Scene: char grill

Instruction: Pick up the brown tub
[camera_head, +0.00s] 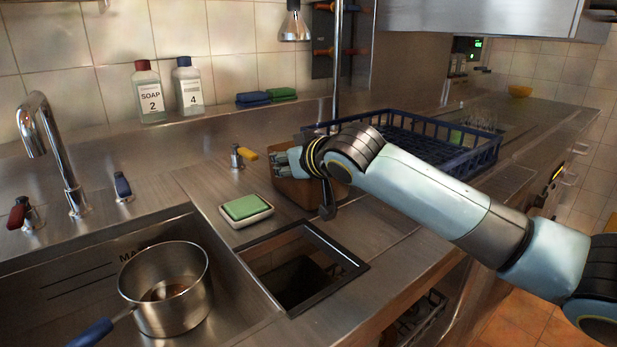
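The brown tub (300,193) stands on the steel counter behind the square opening and left of the blue rack. My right arm reaches in from the right, and its wrist covers much of the tub. My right gripper (287,164) is at the tub's upper left part, with light-coloured finger parts showing there. Whether the fingers are closed on the tub is hidden by the wrist. My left gripper is not in this view.
A green sponge on a dish (246,210) lies left of the tub. A yellow-handled tap (243,156) stands behind it. A blue rack (470,161) is close on the right. A square opening (358,269) lies in front. A pot (166,318) sits in the sink.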

